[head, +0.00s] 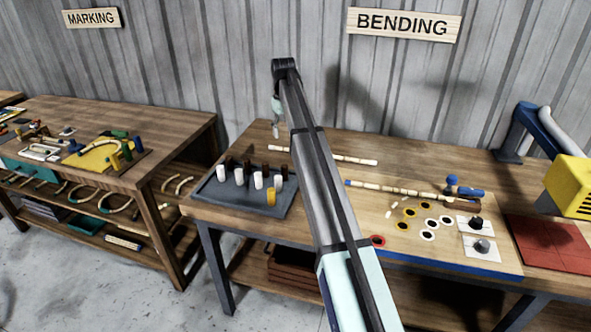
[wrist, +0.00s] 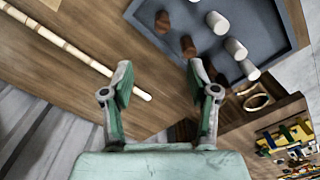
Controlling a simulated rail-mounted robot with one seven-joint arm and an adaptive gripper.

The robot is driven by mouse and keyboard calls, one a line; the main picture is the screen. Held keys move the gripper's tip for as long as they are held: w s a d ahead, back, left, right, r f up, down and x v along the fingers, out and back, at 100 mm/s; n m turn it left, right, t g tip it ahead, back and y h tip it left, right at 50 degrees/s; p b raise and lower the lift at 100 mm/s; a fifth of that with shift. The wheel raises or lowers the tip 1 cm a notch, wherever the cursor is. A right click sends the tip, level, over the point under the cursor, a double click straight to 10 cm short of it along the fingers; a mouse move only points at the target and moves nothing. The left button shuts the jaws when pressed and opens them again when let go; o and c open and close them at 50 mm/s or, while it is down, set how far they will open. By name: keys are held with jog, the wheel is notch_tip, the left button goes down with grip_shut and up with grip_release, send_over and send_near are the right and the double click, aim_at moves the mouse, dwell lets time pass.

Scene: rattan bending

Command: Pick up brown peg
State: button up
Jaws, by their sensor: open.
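Dark brown pegs (head: 247,166) stand in the back row of a grey tray (head: 208,197) on the bending table. In the wrist view, one brown peg (wrist: 162,22) is near the tray's corner and another brown peg (wrist: 188,46) is close to the right fingertip. A further brown peg is partly hidden behind the right finger. My gripper (head: 276,133) is at the end of the arm, above the back of the tray area. In the wrist view its green fingers (wrist: 160,75) are spread, with only table and a rattan stick behind the gap.
A pale rattan stick (head: 335,156) lies behind the tray. A rattan piece (head: 400,188), coloured rings and a yellow machine (head: 572,185) are to the right.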

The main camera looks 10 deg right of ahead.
aim_at(284, 166)
notch_tip(284, 166, down, 12)
jog(key=p, duration=0.3)
jog(key=shift+a+r, duration=0.15)
jog(key=shift+r, duration=0.05)
jog(key=shift+a+f+p, duration=0.1)
jog(key=shift+f+p, duration=1.3)
jog(key=shift+f, duration=1.25)
jog(key=c, duration=1.1)
